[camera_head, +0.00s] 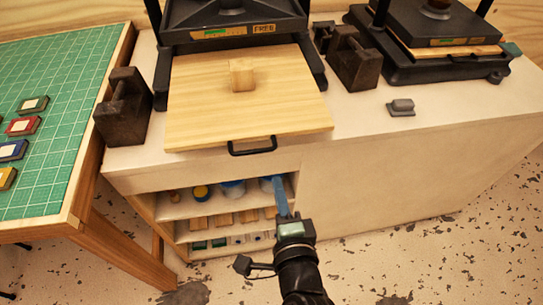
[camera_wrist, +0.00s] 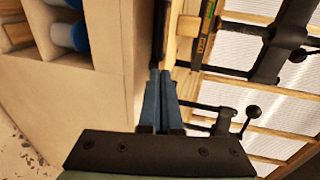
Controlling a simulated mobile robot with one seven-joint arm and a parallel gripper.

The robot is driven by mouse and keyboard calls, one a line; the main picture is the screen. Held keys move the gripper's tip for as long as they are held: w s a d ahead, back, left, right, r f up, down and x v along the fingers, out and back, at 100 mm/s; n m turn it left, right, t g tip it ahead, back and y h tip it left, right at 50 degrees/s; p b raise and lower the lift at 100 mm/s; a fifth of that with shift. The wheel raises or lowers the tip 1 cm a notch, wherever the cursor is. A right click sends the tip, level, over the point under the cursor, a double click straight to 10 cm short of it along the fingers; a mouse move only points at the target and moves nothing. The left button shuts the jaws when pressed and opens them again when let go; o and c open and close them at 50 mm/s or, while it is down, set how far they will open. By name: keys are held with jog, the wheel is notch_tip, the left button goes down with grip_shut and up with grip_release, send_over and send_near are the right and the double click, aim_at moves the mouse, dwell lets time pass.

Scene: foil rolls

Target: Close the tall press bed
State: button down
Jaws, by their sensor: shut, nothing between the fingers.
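A press (camera_head: 235,20) with a "FREE" label stands at the back; which press is the tall one I cannot tell. Its pale wooden bed (camera_head: 205,105) is slid out toward me, with a small wooden block (camera_head: 242,75) on top and a black handle (camera_head: 252,147) on the front edge. My gripper (camera_head: 275,170) has its blue fingers shut and empty, just below and right of the handle, apart from it in the head view. In the wrist view the shut fingers (camera_wrist: 158,85) point up beside the pale cabinet side.
A second press (camera_head: 440,40) stands at the right with its bed in. Dark iron weights (camera_head: 122,108) (camera_head: 352,60) flank the first press. A grey block (camera_head: 401,107) lies on the bench. Open shelves (camera_head: 225,205) hold jars and blocks. A green cutting mat (camera_head: 60,90) lies left.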

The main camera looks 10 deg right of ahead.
aim_at(269, 151)
jog(key=p+x, duration=0.1)
jog(key=x, duration=0.7)
jog(key=shift+w, duration=0.35)
